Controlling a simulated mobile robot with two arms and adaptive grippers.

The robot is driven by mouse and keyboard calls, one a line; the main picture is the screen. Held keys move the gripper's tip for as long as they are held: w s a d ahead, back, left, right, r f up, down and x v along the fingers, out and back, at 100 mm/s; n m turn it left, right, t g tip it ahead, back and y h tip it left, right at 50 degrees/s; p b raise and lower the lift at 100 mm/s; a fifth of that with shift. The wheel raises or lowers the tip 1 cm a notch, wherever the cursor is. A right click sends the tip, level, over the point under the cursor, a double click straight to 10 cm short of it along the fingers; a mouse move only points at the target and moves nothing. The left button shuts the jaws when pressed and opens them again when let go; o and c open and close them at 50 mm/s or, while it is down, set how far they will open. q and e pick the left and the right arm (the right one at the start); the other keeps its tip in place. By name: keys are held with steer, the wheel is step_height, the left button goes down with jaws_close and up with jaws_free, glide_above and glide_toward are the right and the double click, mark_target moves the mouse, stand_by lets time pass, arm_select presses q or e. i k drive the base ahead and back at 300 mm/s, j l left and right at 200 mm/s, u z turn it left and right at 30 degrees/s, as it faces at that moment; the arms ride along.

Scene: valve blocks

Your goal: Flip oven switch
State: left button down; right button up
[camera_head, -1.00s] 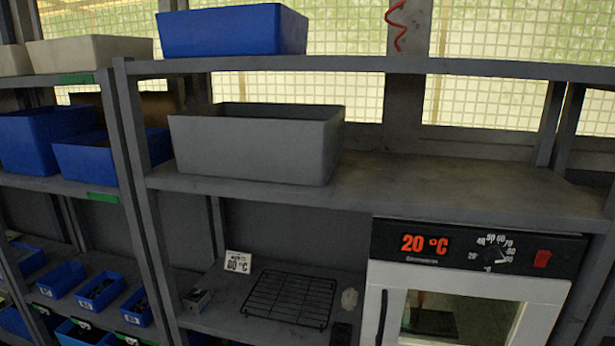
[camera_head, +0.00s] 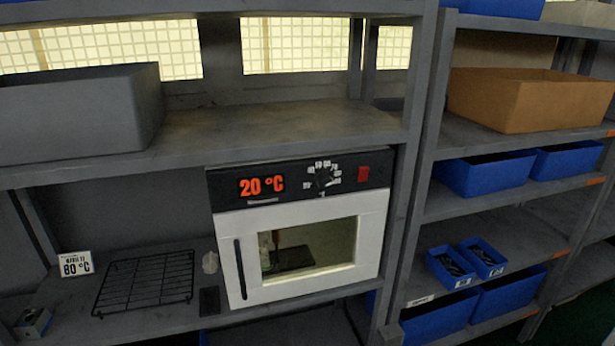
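The oven (camera_head: 300,283) stands on a grey shelf, white with a black control panel on top. Its red switch (camera_head: 364,173) is at the right end of the panel. Left of the switch is a dial (camera_head: 323,179) with a numbered scale. The display (camera_head: 262,186) reads 20 °C in red. The oven door is closed, with a dark vertical handle (camera_head: 240,269) at its left and a window showing a dark item inside. Neither of my grippers is in the head view.
A wire rack (camera_head: 146,283) and an 80 °C sign (camera_head: 75,264) lie left of the oven. A grey bin (camera_head: 80,112) stands on the shelf above. A shelf post (camera_head: 413,170) is close right of the oven. Blue bins (camera_head: 487,172) and an orange-brown bin (camera_head: 530,100) fill the right shelves.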

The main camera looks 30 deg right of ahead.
mark_target(363, 171)
steer(key=z, duration=1.25)
